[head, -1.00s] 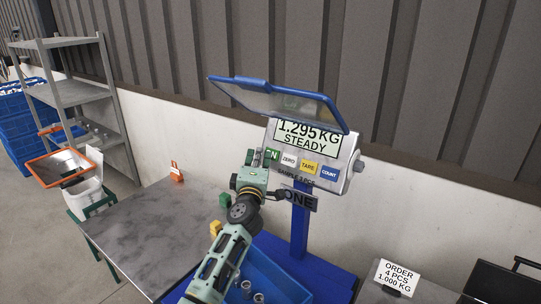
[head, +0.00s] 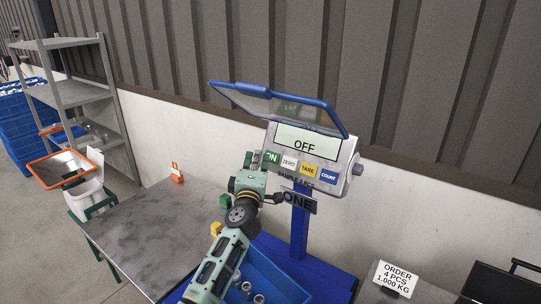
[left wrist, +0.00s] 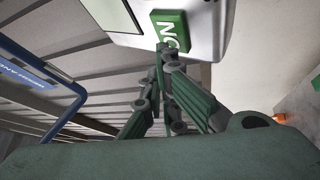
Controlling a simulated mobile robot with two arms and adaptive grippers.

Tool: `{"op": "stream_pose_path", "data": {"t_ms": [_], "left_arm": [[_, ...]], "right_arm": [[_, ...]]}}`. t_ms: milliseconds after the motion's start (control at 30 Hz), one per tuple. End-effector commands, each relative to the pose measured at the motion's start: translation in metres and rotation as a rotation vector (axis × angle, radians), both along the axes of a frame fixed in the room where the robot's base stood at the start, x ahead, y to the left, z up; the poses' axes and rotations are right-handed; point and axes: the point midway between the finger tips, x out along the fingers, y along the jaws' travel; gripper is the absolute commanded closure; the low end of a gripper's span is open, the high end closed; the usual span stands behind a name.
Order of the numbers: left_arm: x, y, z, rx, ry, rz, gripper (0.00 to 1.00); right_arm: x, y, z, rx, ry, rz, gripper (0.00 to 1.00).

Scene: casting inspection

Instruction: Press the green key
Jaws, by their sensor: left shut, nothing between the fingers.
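The green key (head: 272,157), marked ON, sits at the left end of the key row on the scale's indicator (head: 335,148). The indicator's display (head: 305,144) reads OFF. My left gripper (head: 249,158) is shut and empty, with its tips at the left edge of the green key. In the left wrist view the green key (left wrist: 170,30) shows large, and the shut fingertips (left wrist: 163,48) are right at its lower edge. I cannot tell whether they touch it. My right gripper is not in view.
A raised clear cover with a blue frame (head: 280,103) hangs over the display. White, yellow and blue keys (head: 308,169) lie to the right of the green one. A blue crate (head: 275,272) holding metal parts stands below.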

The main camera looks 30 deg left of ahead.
Motion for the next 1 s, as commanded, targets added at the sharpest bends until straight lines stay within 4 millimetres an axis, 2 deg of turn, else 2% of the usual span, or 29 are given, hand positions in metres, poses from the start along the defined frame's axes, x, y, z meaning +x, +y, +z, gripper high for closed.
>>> {"op": "stream_pose_path", "data": {"t_ms": [167,267,700,1000], "left_arm": [[0.000,0.000,-0.001,0.000,0.001,0.000,1.00],[-0.004,0.000,0.003,0.000,0.002,0.000,1.00],[-0.044,0.004,0.022,-0.001,0.003,0.000,1.00],[-0.055,0.004,0.024,0.000,0.000,0.000,1.00]], "right_arm": [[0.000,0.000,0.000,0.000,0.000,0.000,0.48],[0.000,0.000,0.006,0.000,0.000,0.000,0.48],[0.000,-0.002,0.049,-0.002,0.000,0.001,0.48],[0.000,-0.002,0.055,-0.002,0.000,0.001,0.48]]}}
